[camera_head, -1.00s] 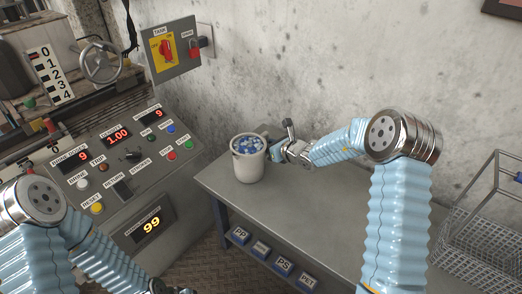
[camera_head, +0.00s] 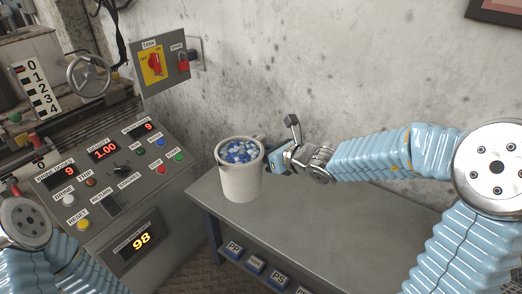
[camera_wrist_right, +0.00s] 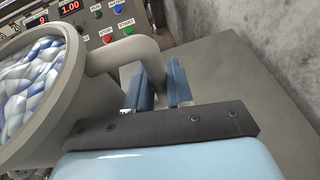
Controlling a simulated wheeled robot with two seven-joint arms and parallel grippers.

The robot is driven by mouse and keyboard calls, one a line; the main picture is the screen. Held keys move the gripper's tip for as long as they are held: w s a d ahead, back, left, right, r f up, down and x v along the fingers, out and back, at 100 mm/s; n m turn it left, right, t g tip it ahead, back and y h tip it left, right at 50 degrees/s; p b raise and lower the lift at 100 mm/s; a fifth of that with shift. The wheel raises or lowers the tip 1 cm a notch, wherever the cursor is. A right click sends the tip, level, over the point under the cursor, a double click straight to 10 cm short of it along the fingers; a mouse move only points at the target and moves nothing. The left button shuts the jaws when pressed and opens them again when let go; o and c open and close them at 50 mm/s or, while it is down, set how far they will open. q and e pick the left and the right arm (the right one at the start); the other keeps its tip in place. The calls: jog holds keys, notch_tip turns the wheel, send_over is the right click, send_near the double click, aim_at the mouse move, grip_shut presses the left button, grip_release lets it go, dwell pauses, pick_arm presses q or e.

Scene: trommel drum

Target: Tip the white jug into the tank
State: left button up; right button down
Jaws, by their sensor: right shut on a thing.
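The white jug (camera_head: 240,182) is upright at the left end of the grey bench, full of blue and white flakes (camera_head: 238,151). I cannot tell whether its base touches the bench. My right gripper (camera_head: 277,159) is at its right side, shut on the handle. In the right wrist view the jug (camera_wrist_right: 60,110) fills the left, and its handle (camera_wrist_right: 125,57) reaches between the blue fingers (camera_wrist_right: 160,85). A grey housing with a 0 to 4 scale (camera_head: 38,91) stands at upper left; I cannot tell if it is the tank. My left gripper is out of the picture.
A control panel (camera_head: 112,176) with lit displays and buttons stands left of the bench. A yellow and red switch box (camera_head: 160,68) hangs on the wall. The bench top (camera_head: 300,215) right of the jug is clear. Labelled blue bins (camera_head: 255,264) sit below.

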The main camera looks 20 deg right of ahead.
aim_at(263, 134)
jog(key=shift+s+r+p, duration=0.1)
jog(key=shift+r+p, duration=2.15)
jog(key=shift+r, duration=0.8)
jog(key=shift+f, duration=0.1)
